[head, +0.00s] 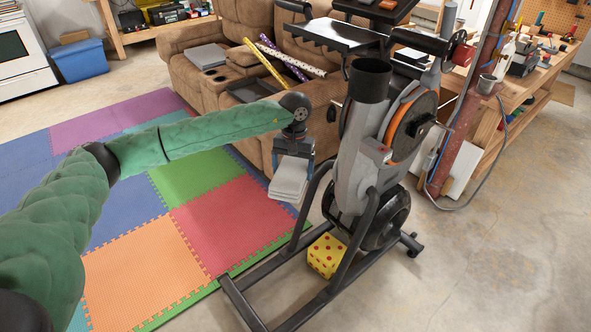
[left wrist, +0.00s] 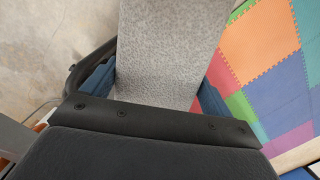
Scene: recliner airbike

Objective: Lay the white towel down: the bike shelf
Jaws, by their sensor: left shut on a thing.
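The white towel (head: 289,178), folded and looking light grey, hangs from my left gripper (head: 292,160) in the head view. The gripper points down beside the bike's left side, above the mat's edge. In the left wrist view the towel (left wrist: 168,50) lies between the two blue fingers of my left gripper (left wrist: 155,90), with one finger at each side. The bike shelf (head: 335,36) is the flat black tray at the bike's top, above and to the right of the gripper. It looks empty. My right gripper is not in view.
The exercise bike (head: 357,135) stands close to the right of my gripper. A brown recliner sofa (head: 215,70) with wrapping rolls (head: 290,58) is behind. A yellow dice (head: 327,256) sits on the floor by the bike's frame. A workbench (head: 520,85) stands at the right.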

